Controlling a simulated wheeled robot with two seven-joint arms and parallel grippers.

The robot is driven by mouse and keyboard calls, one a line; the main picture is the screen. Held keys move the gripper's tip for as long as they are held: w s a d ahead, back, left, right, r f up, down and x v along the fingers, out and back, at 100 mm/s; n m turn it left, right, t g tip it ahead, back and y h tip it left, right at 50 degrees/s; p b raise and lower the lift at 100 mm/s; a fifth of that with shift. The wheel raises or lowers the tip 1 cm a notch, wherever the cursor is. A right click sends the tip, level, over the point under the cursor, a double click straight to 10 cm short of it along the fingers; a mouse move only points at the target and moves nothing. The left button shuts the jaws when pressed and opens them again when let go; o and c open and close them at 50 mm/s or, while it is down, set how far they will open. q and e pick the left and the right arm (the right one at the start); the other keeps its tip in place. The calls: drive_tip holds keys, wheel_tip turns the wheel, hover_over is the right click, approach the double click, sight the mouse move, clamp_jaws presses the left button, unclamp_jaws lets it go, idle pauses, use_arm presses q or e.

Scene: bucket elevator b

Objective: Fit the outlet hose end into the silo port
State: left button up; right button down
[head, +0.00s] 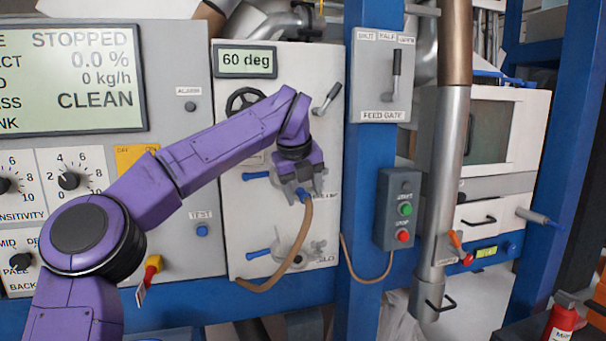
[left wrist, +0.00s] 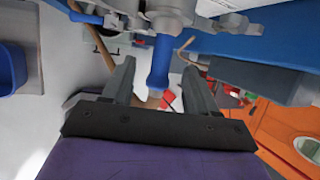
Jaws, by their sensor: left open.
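My left gripper (head: 303,184) is at the upper port on the white panel, seen from behind and partly hiding it. In the left wrist view its two fingers (left wrist: 158,70) stand apart. A blue handle-like part (left wrist: 159,64) hangs from metal fittings in line with the gap; I cannot tell whether it lies between the fingers. The brown outlet hose (head: 305,232) curves down from a blue hose end (head: 304,196) beside the gripper. The silo port (head: 299,257), with a blue lever (head: 258,253), is below it and looks empty. My right gripper is out of view.
A blue post (head: 362,230) stands right of the panel, with a start/stop box (head: 399,210) and a feed gate lever (head: 395,72). A handwheel (head: 246,101) and a dark-handled lever (head: 328,99) sit above the upper port. A control cabinet (head: 185,70) is at left.

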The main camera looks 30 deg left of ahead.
use_arm(q)
drive_tip(key=shift+d+f, duration=0.2)
drive_tip(key=shift+f, duration=0.05)
drive_tip(key=shift+a, duration=0.1)
drive_tip(key=shift+a+f, duration=0.1)
drive_tip(key=shift+c, duration=1.3)
drive_tip(key=shift+w, duration=0.15)
clamp_jaws()
drive_tip(key=shift+s+d+b, duration=0.5)
drive_tip(key=shift+d, duration=0.05)
